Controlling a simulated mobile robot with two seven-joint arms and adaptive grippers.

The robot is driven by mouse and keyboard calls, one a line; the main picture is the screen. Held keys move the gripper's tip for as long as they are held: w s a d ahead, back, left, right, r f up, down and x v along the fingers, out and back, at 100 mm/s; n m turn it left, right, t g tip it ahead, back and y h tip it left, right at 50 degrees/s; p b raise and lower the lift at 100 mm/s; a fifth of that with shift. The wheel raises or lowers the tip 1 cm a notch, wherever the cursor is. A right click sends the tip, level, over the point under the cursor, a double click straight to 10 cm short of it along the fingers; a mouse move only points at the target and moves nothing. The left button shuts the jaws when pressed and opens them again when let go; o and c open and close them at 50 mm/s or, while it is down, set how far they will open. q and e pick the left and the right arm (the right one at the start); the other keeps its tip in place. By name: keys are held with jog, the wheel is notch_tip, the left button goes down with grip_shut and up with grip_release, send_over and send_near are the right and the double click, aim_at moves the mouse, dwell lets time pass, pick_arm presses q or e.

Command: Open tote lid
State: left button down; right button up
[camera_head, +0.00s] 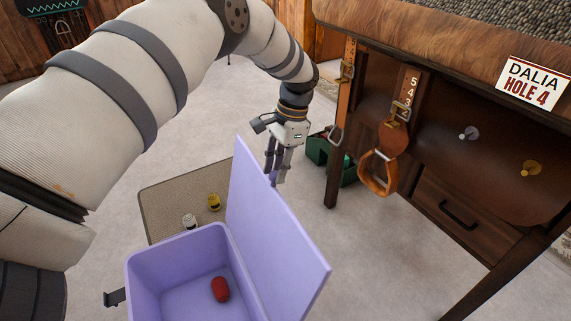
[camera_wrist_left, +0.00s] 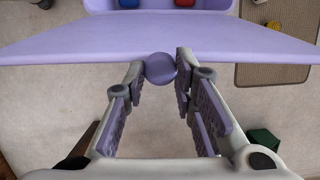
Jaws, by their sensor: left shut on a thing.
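The lavender tote (camera_head: 140,262) stands on the floor at the bottom of the head view. Its lid (camera_head: 268,232) is raised, standing steeply up at the tote's right side, so the inside shows. In the left wrist view the lid (camera_wrist_left: 150,35) spans the top, with a round lavender knob (camera_wrist_left: 161,67) at its edge. My left gripper (camera_head: 276,172) is behind the lid's upper far corner. Its fingertips (camera_wrist_left: 164,66) are shut on the knob. The lid hides the knob in the head view. My right gripper is in neither view.
A red item (camera_head: 220,289) lies in the tote; a blue one (camera_wrist_left: 128,3) also shows. A beige mat (camera_head: 165,205) holds a yellow jar (camera_head: 214,202) and a white jar (camera_head: 189,221). A green bin (camera_head: 318,150) and wooden stand (camera_head: 440,190) are on the right.

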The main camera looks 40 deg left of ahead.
pick_arm(q)
jog(key=shift+d+f, duration=0.1)
jog(key=shift+f, duration=0.2)
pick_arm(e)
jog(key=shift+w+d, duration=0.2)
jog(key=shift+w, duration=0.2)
pick_arm(q)
jog(key=c, duration=1.8)
grip_release()
jog(key=o, duration=0.5)
jog(key=shift+w, duration=0.15)
jog(key=shift+r, duration=0.1)
jog(key=v, duration=1.2)
jog(key=shift+w, duration=0.1)
